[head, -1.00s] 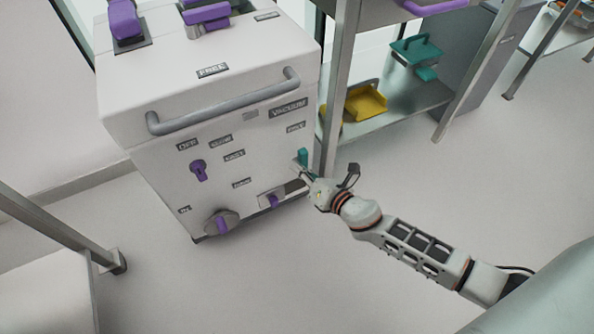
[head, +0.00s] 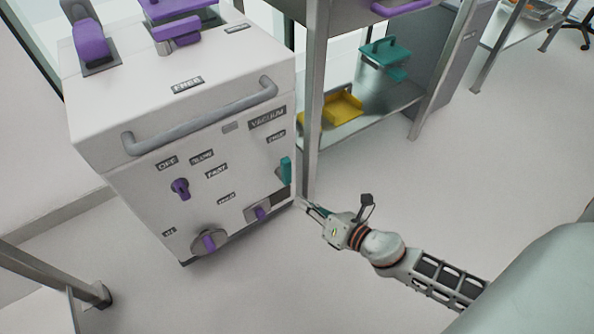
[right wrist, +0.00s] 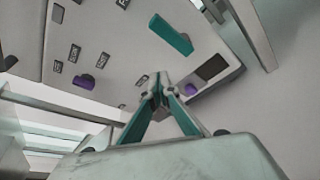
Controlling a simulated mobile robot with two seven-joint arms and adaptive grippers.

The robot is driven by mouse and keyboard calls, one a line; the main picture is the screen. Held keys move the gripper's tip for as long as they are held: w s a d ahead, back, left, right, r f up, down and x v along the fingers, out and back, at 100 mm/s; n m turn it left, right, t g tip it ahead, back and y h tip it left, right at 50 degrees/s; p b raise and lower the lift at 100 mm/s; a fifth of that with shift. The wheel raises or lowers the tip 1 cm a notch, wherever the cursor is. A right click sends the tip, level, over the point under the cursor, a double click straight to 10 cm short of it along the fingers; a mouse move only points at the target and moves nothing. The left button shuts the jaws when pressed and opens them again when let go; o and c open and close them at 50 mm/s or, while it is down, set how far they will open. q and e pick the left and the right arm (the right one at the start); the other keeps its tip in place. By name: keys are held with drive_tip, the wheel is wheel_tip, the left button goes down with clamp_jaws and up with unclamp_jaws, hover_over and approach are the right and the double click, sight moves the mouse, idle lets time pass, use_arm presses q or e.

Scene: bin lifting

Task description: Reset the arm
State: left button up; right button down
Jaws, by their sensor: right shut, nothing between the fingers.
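My right gripper (head: 306,207) is at the lower right of the white machine, apart from its front panel. In the right wrist view its two fingers (right wrist: 160,92) meet at the tips, shut and empty. The white machine (head: 190,125) carries a teal lever (head: 285,171) at its right edge, which also shows in the right wrist view (right wrist: 171,35). Purple knobs sit on the panel: one at the upper left (head: 180,188), one at the bottom (head: 208,240) and one near a dark slot (head: 260,210). My left gripper is not in view.
A metal shelf (head: 385,115) with a yellow tray (head: 343,107) and a teal item (head: 385,52) stands behind and to the right, its post close to the gripper. A grey handle (head: 200,120) crosses the machine's front. The floor to the right is clear.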

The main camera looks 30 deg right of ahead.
drive_tip(key=shift+r, duration=0.15)
idle(0.3)
